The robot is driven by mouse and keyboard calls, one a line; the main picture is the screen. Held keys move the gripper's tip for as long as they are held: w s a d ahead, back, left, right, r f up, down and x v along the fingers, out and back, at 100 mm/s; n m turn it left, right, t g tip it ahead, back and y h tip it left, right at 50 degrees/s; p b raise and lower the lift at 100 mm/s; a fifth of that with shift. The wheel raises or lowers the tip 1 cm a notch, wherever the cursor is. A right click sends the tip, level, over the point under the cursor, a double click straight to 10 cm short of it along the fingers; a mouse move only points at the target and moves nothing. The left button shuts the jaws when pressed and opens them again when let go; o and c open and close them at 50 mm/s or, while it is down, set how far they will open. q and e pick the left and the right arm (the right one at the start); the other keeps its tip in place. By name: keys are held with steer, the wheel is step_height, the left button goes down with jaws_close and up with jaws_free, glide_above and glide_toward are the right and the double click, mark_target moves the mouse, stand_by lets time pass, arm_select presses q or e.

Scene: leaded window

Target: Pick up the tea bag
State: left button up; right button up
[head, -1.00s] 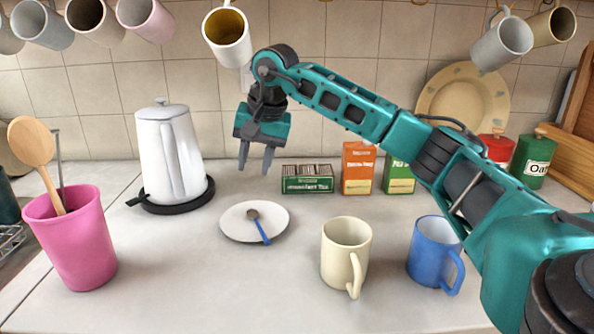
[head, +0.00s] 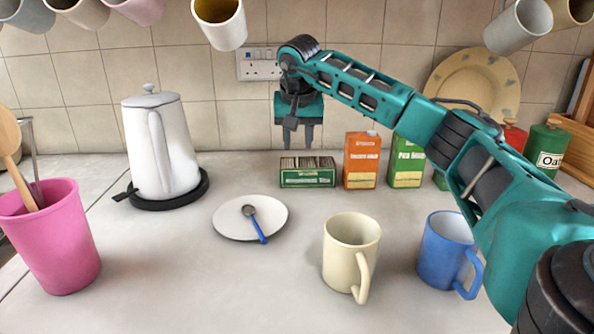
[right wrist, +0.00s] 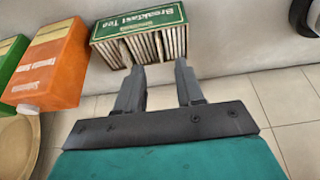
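The tea bags (head: 307,163) stand in a row in an open green box (head: 307,180) at the back of the counter. In the right wrist view, the pale tea bags (right wrist: 155,46) show as upright slips in the green box (right wrist: 140,22), labelled Breakfast Tea. My right gripper (head: 298,146) points down above the box, apart from it. In the right wrist view, the right gripper (right wrist: 158,66) has its fingers apart with nothing between them, the tips close to the tea bags in the picture. My left gripper is not in view.
An orange soup carton (head: 361,161) and a green carton (head: 407,161) stand just right of the box. A white kettle (head: 161,150), a plate with a spoon (head: 229,222), a cream mug (head: 350,255) and a blue mug (head: 443,250) surround free counter. Mugs hang above, including one (head: 220,26).

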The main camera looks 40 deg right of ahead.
mark_target(297, 156)
steer(key=x, duration=0.4)
steer(key=shift+f+b, duration=0.2)
steer(key=shift+b, duration=0.15)
steer(key=shift+f, duration=0.15)
jaws_close()
